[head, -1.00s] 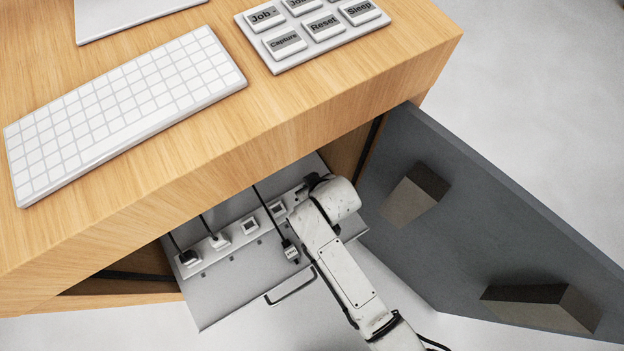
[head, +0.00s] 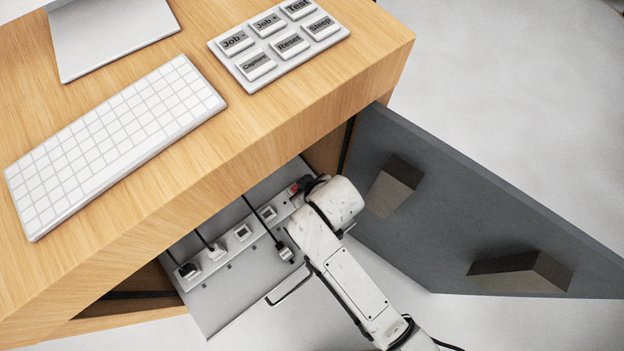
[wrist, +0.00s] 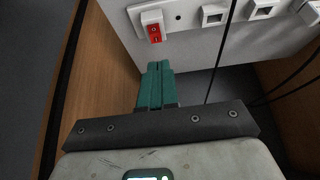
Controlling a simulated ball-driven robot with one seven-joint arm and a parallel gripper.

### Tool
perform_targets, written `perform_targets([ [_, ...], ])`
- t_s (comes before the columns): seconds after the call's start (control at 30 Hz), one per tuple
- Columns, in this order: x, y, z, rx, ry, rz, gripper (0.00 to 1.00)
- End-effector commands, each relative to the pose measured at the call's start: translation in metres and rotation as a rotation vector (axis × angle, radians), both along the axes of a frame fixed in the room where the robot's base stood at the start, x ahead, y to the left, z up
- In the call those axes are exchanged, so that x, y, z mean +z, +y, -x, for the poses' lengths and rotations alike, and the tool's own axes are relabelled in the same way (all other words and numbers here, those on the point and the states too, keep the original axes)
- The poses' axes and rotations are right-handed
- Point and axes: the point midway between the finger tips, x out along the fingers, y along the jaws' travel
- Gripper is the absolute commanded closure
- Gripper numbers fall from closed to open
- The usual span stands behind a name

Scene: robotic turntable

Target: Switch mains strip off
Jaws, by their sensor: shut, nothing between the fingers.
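The white mains strip (head: 218,252) runs along the inside of the open cabinet, with several sockets. Its red rocker switch (wrist: 155,33) sits in a white housing at one end of the strip, at the top of the wrist view. A bit of red at the strip's right end also shows in the head view (head: 294,188), beside my arm. My gripper (wrist: 157,68) has teal fingers, shut together and empty, pointing at the switch and just below it in the wrist view, apparently with a small gap. In the head view my arm hides the fingers. I cannot tell which way the rocker is pressed.
A black plug (head: 188,270) and a white plug (head: 215,251) are in the strip, with dark cables. A pull-out shelf with a handle (head: 290,286) lies below. The open grey door (head: 440,190) stands right of my arm. The wooden cabinet side (wrist: 110,75) is close left.

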Motion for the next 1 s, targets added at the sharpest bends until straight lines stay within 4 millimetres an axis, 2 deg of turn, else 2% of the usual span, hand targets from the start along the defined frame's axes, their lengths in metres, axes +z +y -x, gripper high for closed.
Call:
perform_targets([
  [0.1, 0.014, -0.007, 0.011, -0.001, -0.001, -0.002, 1.0],
  [0.33, 0.028, -0.015, 0.022, 0.0, 0.0, 0.0, 1.0],
  [1.0, 0.03, -0.016, 0.023, 0.0, 0.0, 0.0, 1.0],
])
